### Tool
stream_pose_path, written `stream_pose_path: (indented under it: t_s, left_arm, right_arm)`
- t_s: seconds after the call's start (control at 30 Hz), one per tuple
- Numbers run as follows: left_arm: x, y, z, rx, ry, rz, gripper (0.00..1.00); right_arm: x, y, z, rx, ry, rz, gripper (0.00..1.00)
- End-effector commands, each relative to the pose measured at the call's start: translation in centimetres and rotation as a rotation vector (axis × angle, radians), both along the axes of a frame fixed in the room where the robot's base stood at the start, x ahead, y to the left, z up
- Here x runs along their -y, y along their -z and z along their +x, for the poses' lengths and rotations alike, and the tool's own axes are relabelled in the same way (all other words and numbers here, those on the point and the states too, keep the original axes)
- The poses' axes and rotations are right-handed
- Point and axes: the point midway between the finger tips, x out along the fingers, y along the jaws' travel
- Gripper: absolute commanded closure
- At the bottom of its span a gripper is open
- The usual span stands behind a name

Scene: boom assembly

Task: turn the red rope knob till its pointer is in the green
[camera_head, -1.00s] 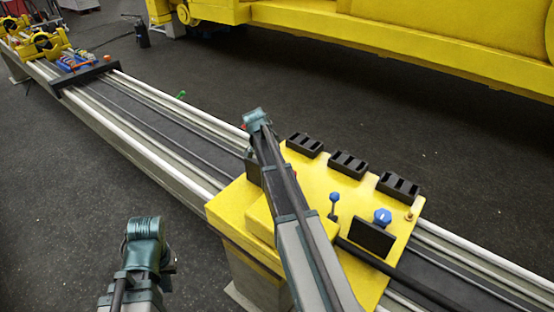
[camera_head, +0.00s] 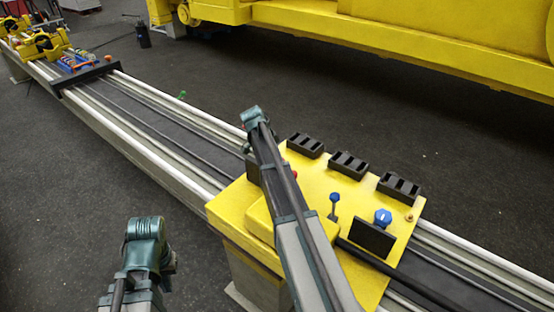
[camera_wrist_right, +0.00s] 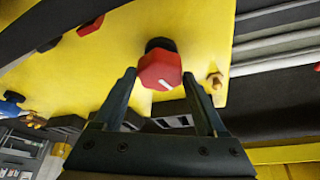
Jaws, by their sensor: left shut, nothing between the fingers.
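The red knob (camera_wrist_right: 160,72) shows in the right wrist view, with a white pointer line on its face and a black base behind it. My right gripper (camera_wrist_right: 159,76) has one finger on each side of the knob, with a narrow gap showing on both sides, so it looks open around it. In the head view my right arm crosses the yellow console (camera_head: 232,205) and hides its own fingers. My left gripper (camera_head: 170,262) is at the lower left, away from the console, shut and empty. I cannot make out a green zone by the knob.
The console also bears a blue knob (camera_head: 383,216), a blue-topped lever (camera_head: 334,197), a black panel (camera_head: 372,238) and black slotted blocks (camera_head: 348,165). A brass peg (camera_wrist_right: 215,80) stands near the red knob. Long rails (camera_head: 150,120) run under the console. Floor is clear at left.

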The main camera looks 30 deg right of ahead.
Motion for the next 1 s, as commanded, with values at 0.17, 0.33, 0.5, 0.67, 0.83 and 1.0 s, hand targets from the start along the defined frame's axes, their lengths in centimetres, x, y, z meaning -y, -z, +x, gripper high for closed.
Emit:
stream_pose_path:
  t_s: [0.17, 0.33, 0.5, 0.67, 0.83, 1.0]
  left_arm:
    - [0.0, 0.0, 0.0, 0.000, 0.000, 0.000, 1.00]
    - [0.0, 0.0, 0.0, 0.000, 0.000, 0.000, 1.00]
    - [0.0, -0.4, 0.0, 0.000, 0.000, 0.000, 1.00]
    - [0.0, -1.5, 0.0, 0.000, 0.000, 0.000, 1.00]
    - [0.0, -3.6, 0.0, 0.000, 0.001, 0.000, 1.00]
    - [0.0, -6.2, 0.0, 0.000, 0.002, 0.000, 1.00]
  right_arm:
    - [0.0, 0.0, 0.0, 0.000, -0.001, 0.000, 0.00]
    - [0.0, 0.0, 0.0, 0.000, -0.001, -0.001, 0.00]
    - [-0.1, -0.4, 0.0, 0.000, -0.001, -0.001, 0.00]
    - [-0.5, -1.5, 0.0, 0.000, -0.001, -0.001, 0.00]
    - [-1.3, -3.6, 0.0, 0.000, -0.002, -0.001, 0.00]
    - [-2.2, -6.2, 0.1, -0.001, -0.002, -0.001, 0.00]
